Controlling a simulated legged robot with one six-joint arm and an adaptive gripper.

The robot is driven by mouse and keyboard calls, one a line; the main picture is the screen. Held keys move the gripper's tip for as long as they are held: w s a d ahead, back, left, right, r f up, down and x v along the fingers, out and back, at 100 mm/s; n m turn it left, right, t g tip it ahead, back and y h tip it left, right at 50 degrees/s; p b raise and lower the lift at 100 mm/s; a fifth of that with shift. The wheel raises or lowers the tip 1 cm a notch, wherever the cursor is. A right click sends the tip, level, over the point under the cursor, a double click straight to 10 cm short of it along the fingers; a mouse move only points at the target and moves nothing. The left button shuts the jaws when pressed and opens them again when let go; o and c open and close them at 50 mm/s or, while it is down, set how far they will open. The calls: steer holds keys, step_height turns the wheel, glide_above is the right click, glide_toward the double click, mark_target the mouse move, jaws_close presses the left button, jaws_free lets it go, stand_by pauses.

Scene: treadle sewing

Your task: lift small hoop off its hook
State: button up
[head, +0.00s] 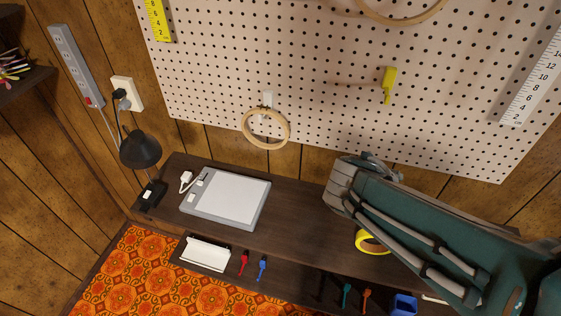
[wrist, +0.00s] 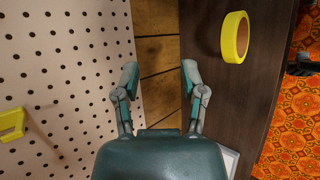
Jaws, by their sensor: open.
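The small hoop (head: 268,147) is a thin light-wood ring. It hangs on a pale hook (head: 267,98) near the lower left of the pegboard in the head view, above the back of the dark shelf. My gripper (wrist: 160,75) is open and empty in the wrist view, its two fingers apart over the gap between pegboard and shelf. In the head view my arm reaches in from the lower right, its end well to the right of the hoop. The hoop does not show in the wrist view.
The pegboard (head: 320,99) also holds a larger hoop (head: 400,22) and a yellow tool (head: 388,85). On the shelf are a grey-white tablet (head: 230,198), a black lamp (head: 140,150) and a yellow tape roll (wrist: 234,38). The board between hoop and arm is clear.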

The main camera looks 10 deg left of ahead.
steer(key=w+a+f+n+t+y, duration=0.1)
steer(key=w+a+n+t, duration=0.15)
steer(key=a+n, duration=0.3)
steer(key=w+a+f+n+t+y, duration=0.1)
steer(key=w+a+n+t, duration=0.2)
steer(key=a, duration=0.4)
steer(key=n+t+y, duration=0.2)
steer(key=n+y, duration=0.3)
steer(key=n, duration=0.4)
glide_toward(283, 143)
steer(key=x, duration=1.1)
steer(key=shift+s+f, duration=0.1)
jaws_close()
steer(key=shift+r, duration=1.1)
steer(key=s, duration=1)
steer(key=shift+a, duration=0.4)
